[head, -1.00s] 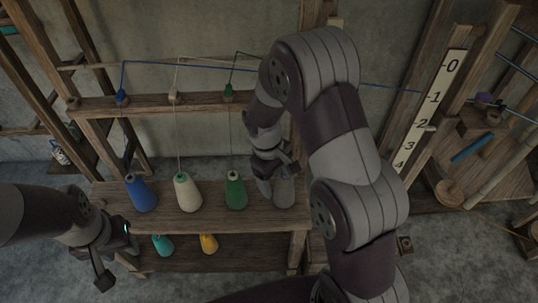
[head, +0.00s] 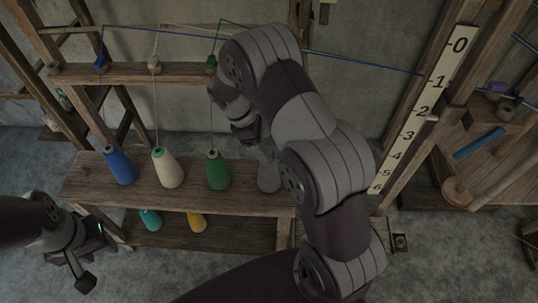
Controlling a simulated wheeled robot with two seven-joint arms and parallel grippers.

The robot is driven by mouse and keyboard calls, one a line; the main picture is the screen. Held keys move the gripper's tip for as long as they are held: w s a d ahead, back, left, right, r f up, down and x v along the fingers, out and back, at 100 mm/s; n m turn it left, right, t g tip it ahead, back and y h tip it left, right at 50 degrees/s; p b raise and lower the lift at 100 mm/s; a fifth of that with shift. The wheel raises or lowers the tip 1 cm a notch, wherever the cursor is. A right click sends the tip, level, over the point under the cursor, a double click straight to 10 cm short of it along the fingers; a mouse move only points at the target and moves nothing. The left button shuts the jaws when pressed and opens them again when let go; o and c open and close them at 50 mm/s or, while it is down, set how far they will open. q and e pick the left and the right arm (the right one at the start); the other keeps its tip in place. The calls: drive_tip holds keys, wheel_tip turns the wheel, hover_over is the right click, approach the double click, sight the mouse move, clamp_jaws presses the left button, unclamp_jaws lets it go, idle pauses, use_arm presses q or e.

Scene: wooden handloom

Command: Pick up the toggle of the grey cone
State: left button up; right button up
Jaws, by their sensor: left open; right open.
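The grey cone (head: 269,176) stands at the right end of the row on the wooden shelf, partly covered by my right arm. I cannot make out its toggle; my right arm may hide it. My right gripper (head: 249,133) is open and points down, above and a little left of the grey cone, apart from it. My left gripper (head: 98,257) is open and empty at the lower left, in front of the shelf and far from the grey cone.
Blue (head: 121,167), cream (head: 168,169) and green (head: 217,171) cones stand left of the grey one. Threads rise to small toggles on the upper rail (head: 125,74). Teal (head: 150,219) and orange (head: 197,222) cones sit below. A numbered scale (head: 434,95) stands right.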

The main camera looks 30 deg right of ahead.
sight(270, 152)
drive_tip(key=x, duration=0.4)
drive_tip(key=shift+d, duration=0.15)
drive_tip(key=shift+r, duration=0.1)
drive_tip(key=c, duration=1.1)
drive_tip(key=shift+r, duration=0.1)
wheel_tip(270, 152, up, 4)
drive_tip(key=shift+s+r, duration=0.2)
drive_tip(key=s+r, duration=0.2)
drive_tip(key=s, duration=0.1)
drive_tip(key=s+r, duration=0.2)
drive_tip(key=s, duration=0.2)
drive_tip(key=s+d+r, duration=0.1)
drive_tip(key=s+r, duration=0.1)
drive_tip(key=s, duration=0.2)
drive_tip(key=shift+r, duration=0.2)
